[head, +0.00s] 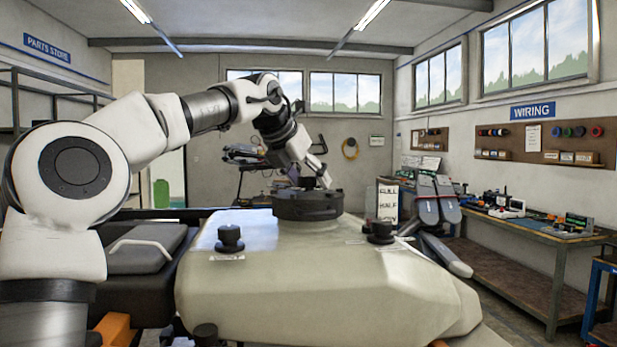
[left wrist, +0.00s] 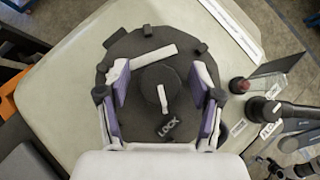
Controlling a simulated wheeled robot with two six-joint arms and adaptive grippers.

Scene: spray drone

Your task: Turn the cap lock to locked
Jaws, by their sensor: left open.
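The dark round tank cap (head: 308,206) sits on top of the pale tank (head: 300,275) in the head view. In the left wrist view the cap (left wrist: 185,55) has lugs around its rim, a white bar across its upper part, and the word LOCK near its lower edge. A round knob (left wrist: 152,88) with a short white mark stands at the cap's middle. My left gripper (head: 310,180) is over the cap, pointing down. In the left wrist view its purple-padded fingers (left wrist: 161,82) are apart, one on each side of the knob, with gaps between. My right gripper is out of view.
Small black knobs (head: 230,238) and (head: 380,232) stand on the tank either side of the cap. A FULL/HALF sign (head: 388,201) and folded grey arms (head: 437,203) are behind to the right. A workbench (head: 530,228) runs along the right wall.

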